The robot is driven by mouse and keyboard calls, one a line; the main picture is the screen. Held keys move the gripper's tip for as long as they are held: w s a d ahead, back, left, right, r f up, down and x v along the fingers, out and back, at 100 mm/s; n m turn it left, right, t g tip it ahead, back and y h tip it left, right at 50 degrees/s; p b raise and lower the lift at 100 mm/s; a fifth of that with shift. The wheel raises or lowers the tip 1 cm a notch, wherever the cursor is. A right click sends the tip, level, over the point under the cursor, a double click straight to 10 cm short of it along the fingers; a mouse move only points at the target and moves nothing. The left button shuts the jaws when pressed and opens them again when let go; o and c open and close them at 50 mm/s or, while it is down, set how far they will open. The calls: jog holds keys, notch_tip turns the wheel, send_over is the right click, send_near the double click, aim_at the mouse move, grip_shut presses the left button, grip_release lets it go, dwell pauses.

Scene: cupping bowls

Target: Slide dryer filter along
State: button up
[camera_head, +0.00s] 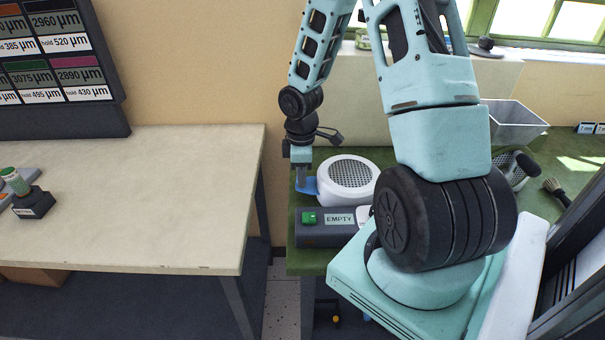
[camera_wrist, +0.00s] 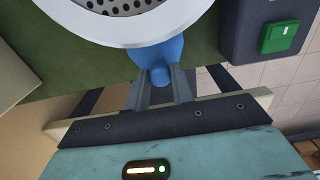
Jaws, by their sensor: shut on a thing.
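The dryer filter (camera_head: 352,178) appears as a white round ring with a grey perforated mesh top and a blue tab on its left side. It rests on the green bench. The wrist view shows its white rim (camera_wrist: 130,40) and the blue tab (camera_wrist: 160,50) ending in a rounded knob. My gripper (camera_wrist: 161,84) is shut on this knob, one finger on each side. In the head view my gripper (camera_head: 302,183) is at the filter's left edge, with its fingers partly hard to make out.
A dark box with a green button and an "EMPTY" label (camera_head: 325,226) stands in front of the filter. The green bench (camera_head: 540,205) also holds a metal bin (camera_head: 515,122) and a brush (camera_head: 556,192). A cream table (camera_head: 150,200) stands left, across a gap.

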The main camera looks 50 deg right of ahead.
jog(key=shift+w+a+r, duration=0.1)
jog(key=shift+w+a, duration=1.55)
jog(key=shift+w, duration=0.3)
jog(key=o, duration=1)
jog(key=shift+s, duration=0.1)
notch_tip(320, 180, up, 17)
jog(key=s+a, duration=0.2)
jog(key=a, duration=0.7)
jog(key=s+a, duration=0.3)
jog(key=a, duration=0.5)
jog(key=s+a, duration=1.2)
jog(key=s, duration=0.3)
jog(key=shift+s+a+f+m+y, duration=0.2)
jog(key=shift+s+a+m+y, duration=0.1)
jog(key=shift+s+a, duration=0.1)
